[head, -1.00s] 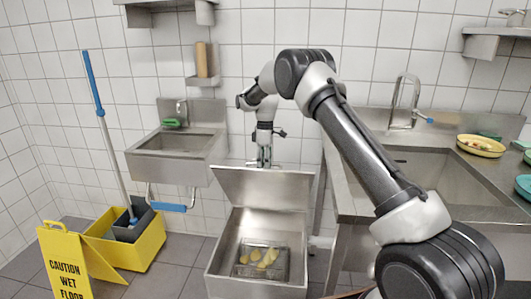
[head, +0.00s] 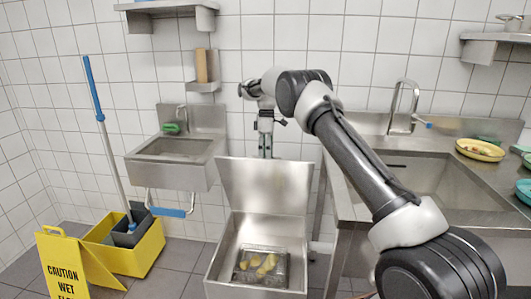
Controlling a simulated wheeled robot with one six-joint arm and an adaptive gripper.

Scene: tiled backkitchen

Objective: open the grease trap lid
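The grease trap (head: 226,257) is an open steel box on the floor in the lower middle of the head view. Its lid (head: 265,185) stands raised, close to upright, along the back edge of the box. Inside the box, a dark basket or grate (head: 279,278) holds several yellowish lumps (head: 262,263). My gripper (head: 265,150) points down at the top edge of the lid, on its far side. Its fingertips are partly hidden by the lid, so I cannot tell whether they touch it or how far apart they are.
A wall hand sink (head: 180,172) hangs behind left. A yellow mop bucket (head: 150,252) and a wet-floor sign (head: 65,262) stand left. A steel sink counter (head: 345,205) with dishes, including a yellow bowl (head: 480,151), stands right. Some tiled floor (head: 190,262) is free beside the trap.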

